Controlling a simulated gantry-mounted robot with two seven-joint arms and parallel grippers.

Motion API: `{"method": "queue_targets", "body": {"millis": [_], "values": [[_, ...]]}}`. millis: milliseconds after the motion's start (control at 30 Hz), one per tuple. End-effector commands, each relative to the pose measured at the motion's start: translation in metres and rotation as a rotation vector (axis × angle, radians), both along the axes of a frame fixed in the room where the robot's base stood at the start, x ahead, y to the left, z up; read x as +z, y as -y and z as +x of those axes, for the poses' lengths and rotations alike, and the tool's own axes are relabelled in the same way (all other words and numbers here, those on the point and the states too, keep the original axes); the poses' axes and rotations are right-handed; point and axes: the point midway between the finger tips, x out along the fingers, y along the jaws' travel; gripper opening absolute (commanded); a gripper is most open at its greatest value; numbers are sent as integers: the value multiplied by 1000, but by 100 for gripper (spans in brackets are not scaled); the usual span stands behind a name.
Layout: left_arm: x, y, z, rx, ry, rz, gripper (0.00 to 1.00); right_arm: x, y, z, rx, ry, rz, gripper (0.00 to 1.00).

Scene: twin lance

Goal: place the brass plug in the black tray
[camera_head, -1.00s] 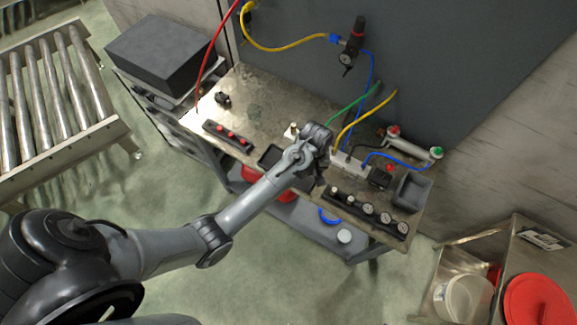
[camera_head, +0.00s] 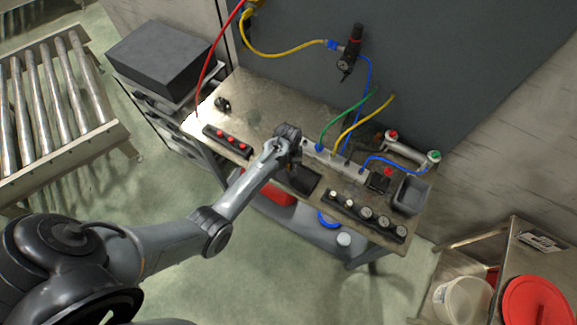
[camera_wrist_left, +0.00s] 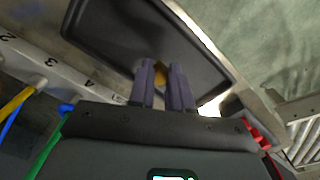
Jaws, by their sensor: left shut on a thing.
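The black tray (camera_head: 306,182) lies on the bench top, in front of the numbered manifold. My left gripper (camera_head: 292,163) is over the tray, and its arm hides the tray's left part. In the left wrist view the tray (camera_wrist_left: 112,38) fills the upper middle, with the fingers of my left gripper (camera_wrist_left: 161,72) pointing across it. The fingers are shut on the brass plug (camera_wrist_left: 159,76), of which only a small yellow bit shows between the tips. The plug looks above the tray floor; the exact height cannot be told. My right gripper is not in view.
The pale manifold (camera_head: 345,168) carries green, yellow and blue hoses. A strip with red knobs (camera_head: 227,140) is to the left. The bench's back left is mostly clear.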

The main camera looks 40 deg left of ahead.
Motion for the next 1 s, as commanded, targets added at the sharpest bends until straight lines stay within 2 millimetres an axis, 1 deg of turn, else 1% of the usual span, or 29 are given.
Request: {"method": "queue_targets", "body": {"millis": [33, 133, 567, 600, 733, 1000], "values": [[-6, 0, 0, 0, 0, 0, 0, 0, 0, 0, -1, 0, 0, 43], [-12, 0, 0, 1, 1, 0, 0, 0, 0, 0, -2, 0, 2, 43], [-17, 0, 0, 0, 1, 0, 0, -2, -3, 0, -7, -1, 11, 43], [-16, 0, 0, 0, 2, 1, 24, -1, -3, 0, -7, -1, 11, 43], [-16, 0, 0, 0, 1, 0, 43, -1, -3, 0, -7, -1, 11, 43], [-16, 0, 0, 0, 1, 0, 44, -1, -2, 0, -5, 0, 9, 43]]}}
